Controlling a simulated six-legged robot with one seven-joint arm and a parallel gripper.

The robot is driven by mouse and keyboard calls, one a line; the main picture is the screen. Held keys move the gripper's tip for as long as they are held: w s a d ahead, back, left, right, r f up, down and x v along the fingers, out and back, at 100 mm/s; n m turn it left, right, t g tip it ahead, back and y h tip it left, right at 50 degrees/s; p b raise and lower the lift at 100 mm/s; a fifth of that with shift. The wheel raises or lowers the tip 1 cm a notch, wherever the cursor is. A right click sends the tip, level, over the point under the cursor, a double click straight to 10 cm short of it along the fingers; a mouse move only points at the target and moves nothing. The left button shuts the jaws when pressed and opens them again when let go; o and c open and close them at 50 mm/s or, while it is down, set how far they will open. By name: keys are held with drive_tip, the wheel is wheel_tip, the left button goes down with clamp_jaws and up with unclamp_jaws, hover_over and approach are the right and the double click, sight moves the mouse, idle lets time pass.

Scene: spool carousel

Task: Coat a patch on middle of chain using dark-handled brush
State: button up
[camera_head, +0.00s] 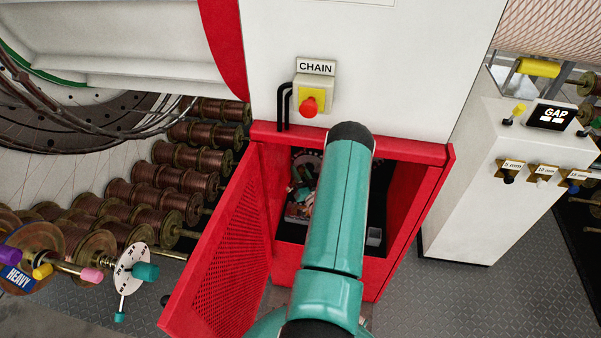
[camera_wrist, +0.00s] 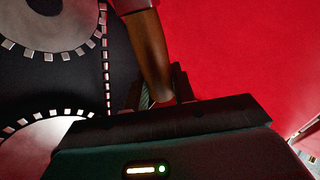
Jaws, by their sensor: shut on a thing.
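In the wrist view my gripper (camera_wrist: 168,100) is shut on the brown, dark-handled brush (camera_wrist: 150,55). The handle rises from the jaws toward the top edge, where a metal-looking collar begins; the bristles are out of view. The chain (camera_wrist: 106,65) runs as a thin, light-dashed line just left of the handle, between an upper grey gear (camera_wrist: 55,30) and a lower grey gear (camera_wrist: 45,145). Whether the brush touches the chain cannot be seen. In the head view my arm covers the gripper, the brush and the chain inside the red cabinet (camera_head: 435,185).
The cabinet's perforated red door (camera_head: 222,245) stands open on the left. A red wall (camera_wrist: 240,50) lies close right of the brush. A CHAIN panel with a red button (camera_head: 309,107) sits above. Copper spools (camera_head: 150,200) are left; a GAP stand (camera_head: 490,190) is right.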

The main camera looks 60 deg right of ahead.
drive_tip(key=shift+s+d+r, duration=0.1)
drive_tip(key=shift+s+r, duration=0.1)
drive_tip(key=shift+s, duration=0.1)
drive_tip(key=shift+w+d+f, duration=0.15)
drive_tip(key=shift+d+f, duration=0.05)
drive_tip(key=shift+f, duration=0.05)
drive_tip(key=shift+w+a+f, duration=0.1)
drive_tip(key=shift+w+f, duration=0.05)
drive_tip(key=shift+f, duration=2.2)
